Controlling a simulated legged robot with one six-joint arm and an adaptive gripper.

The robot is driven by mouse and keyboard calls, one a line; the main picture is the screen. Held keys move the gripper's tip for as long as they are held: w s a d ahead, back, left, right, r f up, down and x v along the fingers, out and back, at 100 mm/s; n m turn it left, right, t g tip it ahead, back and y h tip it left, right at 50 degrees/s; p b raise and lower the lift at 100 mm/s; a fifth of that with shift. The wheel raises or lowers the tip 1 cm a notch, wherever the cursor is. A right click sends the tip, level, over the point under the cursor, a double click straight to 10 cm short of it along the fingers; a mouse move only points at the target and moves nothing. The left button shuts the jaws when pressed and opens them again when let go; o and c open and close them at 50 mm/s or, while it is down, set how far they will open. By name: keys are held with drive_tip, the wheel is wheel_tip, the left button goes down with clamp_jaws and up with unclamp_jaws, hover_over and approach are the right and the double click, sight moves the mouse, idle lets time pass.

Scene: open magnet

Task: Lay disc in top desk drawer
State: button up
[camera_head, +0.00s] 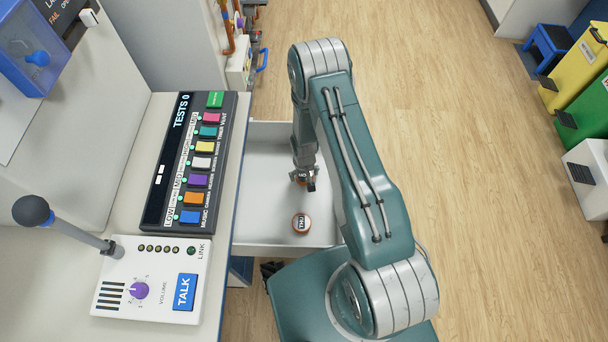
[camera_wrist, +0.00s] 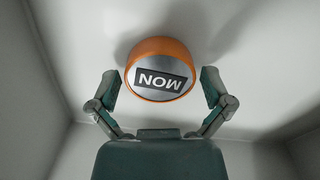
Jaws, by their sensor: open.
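My gripper (camera_wrist: 160,85) is open, with one finger on each side of the disc and small gaps visible.
The desk (camera_head: 120,215) left of the drawer carries a button panel marked "TESTS 0" (camera_head: 190,160) and a white talk box (camera_head: 152,280) with a microphone (camera_head: 36,210). Coloured bins (camera_head: 580,70) stand far right. Wooden floor between is clear.

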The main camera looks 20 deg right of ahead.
drive_tip(key=shift+r, duration=0.15)
wheel_tip(320, 180, up, 12)
wheel_tip(320, 180, up, 15)
drive_tip(key=t, duration=0.1)
hover_over(304, 175)
drive_tip(key=s+r+t, duration=0.2)
drive_tip(key=s+r, duration=0.1)
drive_tip(key=r, duration=0.9)
drive_tip(key=s+r+t, duration=0.2)
drive_tip(key=s+r, duration=1.2)
drive_tip(key=s, duration=0.4)
drive_tip(key=shift+r+t, duration=0.3)
drive_tip(key=shift+s+a, duration=0.1)
